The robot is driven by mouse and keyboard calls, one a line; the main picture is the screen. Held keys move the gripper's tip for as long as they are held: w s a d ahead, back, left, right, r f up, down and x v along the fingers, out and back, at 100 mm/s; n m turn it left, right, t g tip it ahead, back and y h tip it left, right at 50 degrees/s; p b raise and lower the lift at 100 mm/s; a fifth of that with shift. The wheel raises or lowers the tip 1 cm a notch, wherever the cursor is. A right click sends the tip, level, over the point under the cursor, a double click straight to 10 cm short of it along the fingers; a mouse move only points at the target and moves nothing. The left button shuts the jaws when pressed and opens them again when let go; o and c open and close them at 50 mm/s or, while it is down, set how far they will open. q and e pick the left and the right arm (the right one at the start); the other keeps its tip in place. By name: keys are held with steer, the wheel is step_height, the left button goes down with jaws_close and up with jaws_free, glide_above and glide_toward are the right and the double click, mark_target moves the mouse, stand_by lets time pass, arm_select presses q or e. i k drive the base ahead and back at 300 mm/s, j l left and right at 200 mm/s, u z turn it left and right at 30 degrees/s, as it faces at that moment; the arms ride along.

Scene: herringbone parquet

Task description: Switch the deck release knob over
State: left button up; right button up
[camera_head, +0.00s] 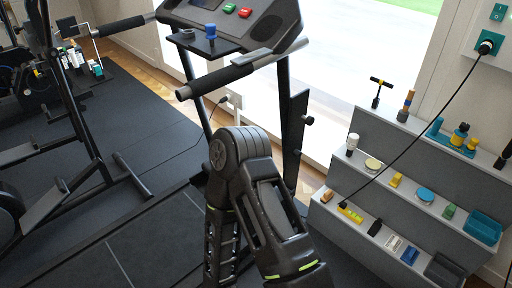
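A treadmill fills the middle of the head view, with its console (240,20) at the top and its dark deck (150,250) below. A small black knob (307,120) sticks out from a dark plate (297,135) beside the right upright. I take it for the deck release knob, but its setting is too small to read. One of my arms (240,160) bends in front of the treadmill, its elbow left of the knob and apart from it in the picture. Neither gripper shows.
A grey stepped shelf (345,210) with several small items stands at the right. A black cable (440,100) hangs from a wall socket across it. A grip bar (230,75) crosses below the console. Gym equipment (50,80) stands at the left on dark mats.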

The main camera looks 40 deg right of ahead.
mark_target(309, 120)
steer(key=z, duration=1.75)
steer(key=i+j, duration=0.2)
steer(key=i, duration=0.35)
steer(key=i+j, duration=0.2)
steer(key=i, duration=0.3)
steer(key=i+z, duration=0.05)
